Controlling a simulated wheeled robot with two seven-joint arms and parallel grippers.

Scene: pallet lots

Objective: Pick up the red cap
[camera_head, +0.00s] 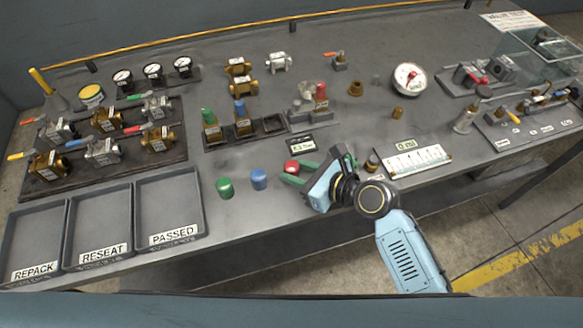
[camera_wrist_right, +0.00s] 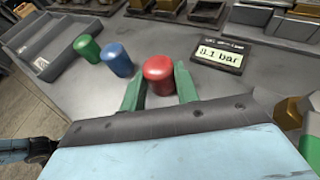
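The red cap (camera_head: 292,166) stands upright on the grey bench near its front edge. It also shows in the right wrist view (camera_wrist_right: 158,75). My right gripper (camera_head: 305,173) reaches in low from the right. In the right wrist view its green fingers (camera_wrist_right: 159,88) are apart, one on each side of the red cap. The cap sits between and slightly beyond the fingertips; I cannot tell whether either finger touches it. My left gripper is not in view.
A blue cap (camera_head: 259,179) and a green cap (camera_head: 225,188) stand left of the red cap. A pressure readout (camera_wrist_right: 220,56) lies close to the right finger. Trays labelled REPACK, RESEAT and PASSED (camera_head: 170,239) sit at front left. Valves and gauges fill the back.

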